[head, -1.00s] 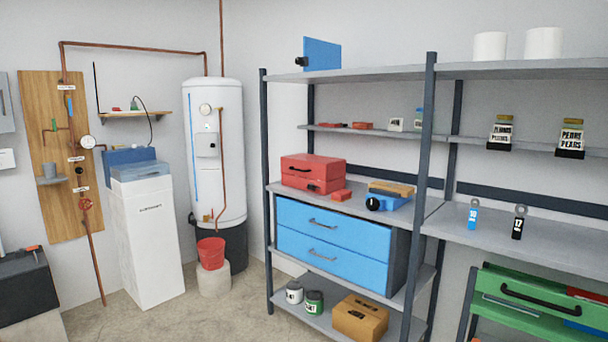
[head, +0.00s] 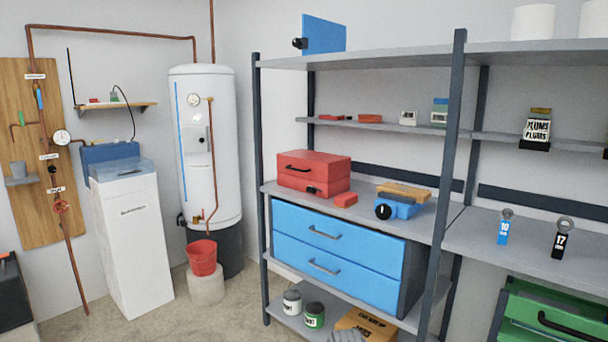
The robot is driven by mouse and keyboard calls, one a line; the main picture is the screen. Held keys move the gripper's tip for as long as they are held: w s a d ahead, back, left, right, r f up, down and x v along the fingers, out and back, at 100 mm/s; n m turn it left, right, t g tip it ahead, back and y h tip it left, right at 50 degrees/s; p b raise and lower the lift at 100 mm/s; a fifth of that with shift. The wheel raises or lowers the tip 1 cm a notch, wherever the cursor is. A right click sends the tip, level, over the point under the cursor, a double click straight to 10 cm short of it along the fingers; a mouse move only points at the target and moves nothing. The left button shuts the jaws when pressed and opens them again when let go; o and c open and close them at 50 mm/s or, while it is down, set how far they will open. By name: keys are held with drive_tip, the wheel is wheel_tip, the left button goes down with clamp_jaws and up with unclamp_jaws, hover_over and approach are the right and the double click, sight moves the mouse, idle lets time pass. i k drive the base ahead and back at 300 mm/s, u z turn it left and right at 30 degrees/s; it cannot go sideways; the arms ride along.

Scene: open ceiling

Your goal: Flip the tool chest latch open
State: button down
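A red chest (head: 313,174) stands on the middle shelf above the blue drawers. Its lid looks shut, and a black handle (head: 298,168) lies along its upper front. A small black fitting (head: 311,190) sits low on its front; at this size I cannot tell whether it is the latch. A green chest (head: 560,312) with a black handle is cut off at the lower right. I cannot make out my gripper. A grey shape (head: 345,336) at the bottom edge, in front of the orange box, is too cut off to identify.
The shelving's dark post (head: 446,190) stands right of the red chest. Blue drawers (head: 338,252) are below. A red bucket (head: 202,257) stands left. Floor shows in front.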

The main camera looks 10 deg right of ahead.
sight(312, 189)
drive_tip(key=z, duration=0.25)
drive_tip(key=i, duration=1.05)
drive_tip(key=z, duration=0.65)
